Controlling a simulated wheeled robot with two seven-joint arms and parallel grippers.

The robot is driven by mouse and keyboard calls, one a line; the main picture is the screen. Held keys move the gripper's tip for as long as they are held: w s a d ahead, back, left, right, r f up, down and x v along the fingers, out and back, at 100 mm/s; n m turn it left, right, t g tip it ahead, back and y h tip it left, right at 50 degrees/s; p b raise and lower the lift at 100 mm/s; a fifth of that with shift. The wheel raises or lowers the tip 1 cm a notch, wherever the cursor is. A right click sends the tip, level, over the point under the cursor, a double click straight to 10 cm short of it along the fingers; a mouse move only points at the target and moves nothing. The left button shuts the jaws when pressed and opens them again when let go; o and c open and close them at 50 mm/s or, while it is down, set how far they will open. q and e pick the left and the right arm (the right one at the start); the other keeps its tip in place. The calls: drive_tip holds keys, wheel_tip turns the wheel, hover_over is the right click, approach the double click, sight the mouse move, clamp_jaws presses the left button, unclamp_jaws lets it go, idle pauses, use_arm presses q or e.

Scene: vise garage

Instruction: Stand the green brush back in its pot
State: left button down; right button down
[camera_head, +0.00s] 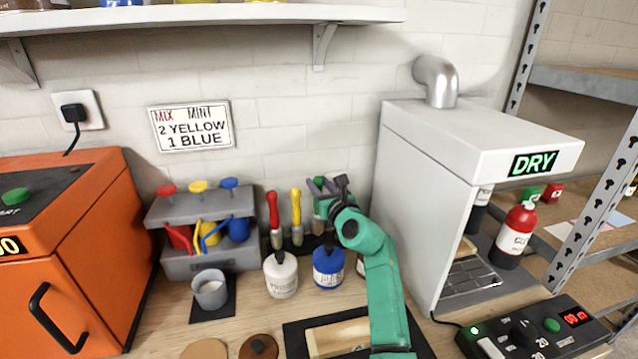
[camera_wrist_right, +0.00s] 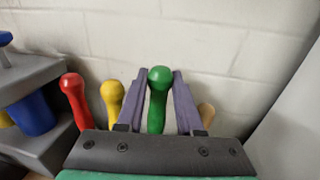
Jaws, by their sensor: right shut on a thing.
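The green brush (camera_wrist_right: 158,95) stands upright between the fingers of my right gripper (camera_wrist_right: 157,85), which is shut on its handle. In the head view the green brush (camera_head: 318,184) shows only in part behind my right gripper (camera_head: 328,185), at the back of the bench. The red brush (camera_head: 273,215) and yellow brush (camera_head: 296,213) stand upright to its left in a dark holder (camera_head: 290,246). The lower end of the green brush is largely hidden by bottles and my arm, so I cannot tell whether it is seated in its pot. My left gripper is not in view.
A white bottle (camera_head: 281,277) and a blue bottle (camera_head: 328,268) stand in front of the brushes. The grey drying cabinet (camera_head: 420,180) stands close on the right. A grey cup (camera_head: 210,290) and an orange machine (camera_head: 90,240) are to the left. A wood-coloured handle (camera_wrist_right: 206,115) stands right of the gripper.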

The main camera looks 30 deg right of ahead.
drive_tip(key=shift+c, duration=2.4)
unclamp_jaws()
drive_tip(key=s+a+b, duration=0.1)
drive_tip(key=s, duration=1.3)
drive_tip(key=shift+s+a+b, duration=0.25)
drive_tip(key=shift+b, duration=0.15)
drive_tip(key=shift+r, duration=0.1)
